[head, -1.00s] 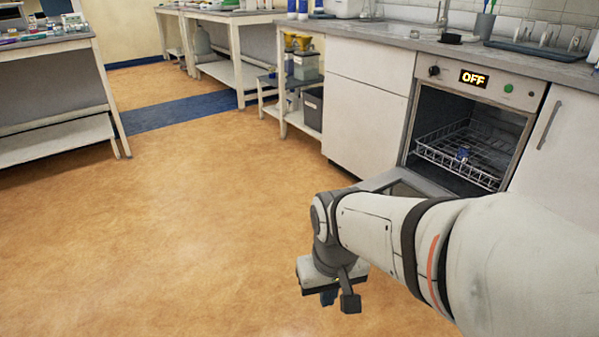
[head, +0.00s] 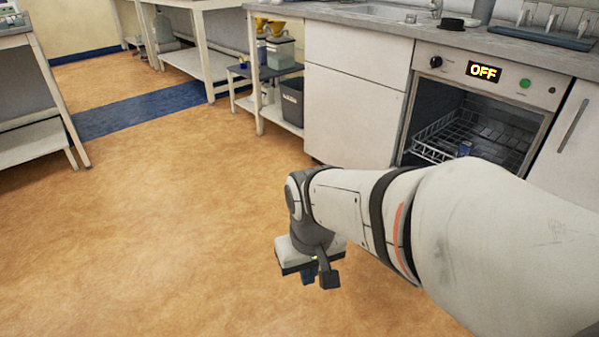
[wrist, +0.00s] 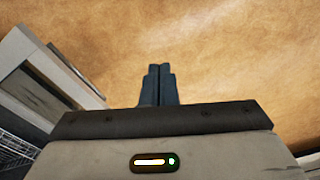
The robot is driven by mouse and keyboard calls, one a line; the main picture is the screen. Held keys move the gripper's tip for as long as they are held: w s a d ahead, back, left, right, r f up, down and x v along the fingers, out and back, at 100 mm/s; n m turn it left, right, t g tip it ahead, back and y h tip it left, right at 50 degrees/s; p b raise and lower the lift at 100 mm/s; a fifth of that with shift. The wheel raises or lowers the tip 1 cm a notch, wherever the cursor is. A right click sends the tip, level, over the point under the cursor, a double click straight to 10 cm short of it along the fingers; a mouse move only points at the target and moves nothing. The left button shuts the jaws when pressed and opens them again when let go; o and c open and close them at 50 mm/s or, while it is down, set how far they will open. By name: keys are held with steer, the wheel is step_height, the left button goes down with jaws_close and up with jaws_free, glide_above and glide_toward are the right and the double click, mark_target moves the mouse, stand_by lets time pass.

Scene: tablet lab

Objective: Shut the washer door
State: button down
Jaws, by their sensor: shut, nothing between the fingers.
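The washer (head: 424,66) is built in under the counter at the right, with a lit OFF display (head: 485,72). Its front is open and a wire rack (head: 445,135) shows inside, with a small blue item (head: 464,149) in it. The washer door (wrist: 48,85) is lowered; it shows at the left of the wrist view as a pale frame around a dark panel. In the head view my arm hides it. My gripper (head: 309,280) is shut and empty over the floor, left of the washer. In the wrist view its fingertips (wrist: 159,70) are together, apart from the door.
White cabinets (head: 352,100) flank the washer. A low shelf (head: 262,108) with a grey bin (head: 291,100) stands left of them. Benches line the back and left. The orange floor (head: 160,220) in front is clear.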

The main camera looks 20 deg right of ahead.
steer(key=w+d+f+n+g+h+p, duration=0.1)
steer(key=w+d+f+n+g+h, duration=0.4)
steer(key=d+f+h, duration=0.45)
steer(key=w+d+f+n+g+h, duration=0.2)
steer(key=w+d+f+n+h, duration=0.4)
steer(key=d, duration=0.6)
steer(key=w+f+n+t+h+p, duration=0.1)
steer(key=w+f+n+t+h, duration=0.1)
steer(key=f+n+t, duration=0.75)
steer(key=w+f+n+t+h, duration=0.15)
steer(key=f+t, duration=0.25)
steer(key=f, duration=1.1)
steer(key=w+d+r+b, duration=0.4)
steer(key=d+r, duration=0.2)
steer(key=d, duration=0.3)
steer(key=shift+d+n, duration=0.15)
steer(key=shift+n, duration=0.15)
steer(key=shift+t, duration=0.25)
